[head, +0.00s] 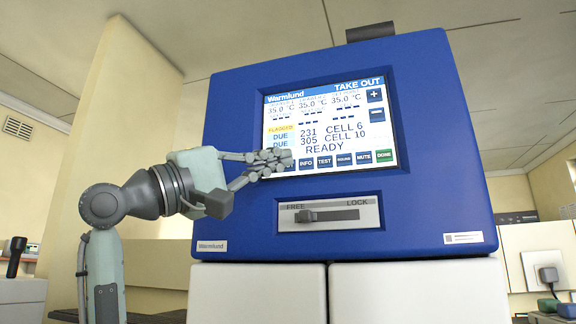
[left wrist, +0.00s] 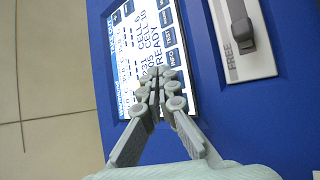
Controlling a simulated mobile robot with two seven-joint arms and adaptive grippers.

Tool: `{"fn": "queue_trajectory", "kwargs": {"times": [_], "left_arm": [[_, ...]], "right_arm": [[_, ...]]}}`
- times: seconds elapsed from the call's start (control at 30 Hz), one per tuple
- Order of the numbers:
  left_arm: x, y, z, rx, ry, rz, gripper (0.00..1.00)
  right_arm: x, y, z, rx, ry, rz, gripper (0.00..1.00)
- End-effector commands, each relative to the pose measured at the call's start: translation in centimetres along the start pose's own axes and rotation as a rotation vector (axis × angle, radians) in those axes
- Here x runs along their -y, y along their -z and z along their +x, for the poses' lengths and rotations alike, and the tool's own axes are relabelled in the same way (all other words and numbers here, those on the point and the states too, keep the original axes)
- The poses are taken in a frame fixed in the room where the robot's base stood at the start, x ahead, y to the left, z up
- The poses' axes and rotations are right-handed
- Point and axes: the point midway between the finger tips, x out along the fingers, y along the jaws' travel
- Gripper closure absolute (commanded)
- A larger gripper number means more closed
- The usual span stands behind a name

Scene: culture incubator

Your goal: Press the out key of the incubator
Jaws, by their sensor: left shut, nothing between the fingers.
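The blue incubator (head: 232,190) stands in front of me, with a lit touch screen (head: 345,122) reading TAKE OUT, two DUE rows for CELL 6 and CELL 10, and READY. The leftmost key, left of INFO, is mostly hidden behind my left gripper (head: 284,158). That gripper is shut and empty, its tips at the screen's lower left corner. In the left wrist view the closed fingertips (left wrist: 158,76) lie over the screen's edge beside INFO. I cannot tell whether they touch. My right gripper is out of view.
Below the screen is a FREE/LOCK slider (head: 330,215), its knob at the FREE end. Plus (head: 375,95) and minus keys sit at the screen's right. White cabinet doors (head: 420,290) are below. A wall outlet with a plug (head: 548,275) is at right.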

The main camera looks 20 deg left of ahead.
Motion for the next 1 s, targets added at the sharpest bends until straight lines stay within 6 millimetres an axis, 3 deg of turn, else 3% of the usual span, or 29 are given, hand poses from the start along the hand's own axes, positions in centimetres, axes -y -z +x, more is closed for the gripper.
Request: {"fn": "queue_trajectory", "kwargs": {"times": [0.43,1.0], "left_arm": [[-2.2,-2.1,-3.0,-0.001,-0.002,0.002,1.0],[-2.3,-2.3,-3.1,-0.001,-0.001,0.0,1.0]], "right_arm": [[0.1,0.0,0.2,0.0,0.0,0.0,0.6],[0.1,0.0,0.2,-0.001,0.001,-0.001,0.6]]}}
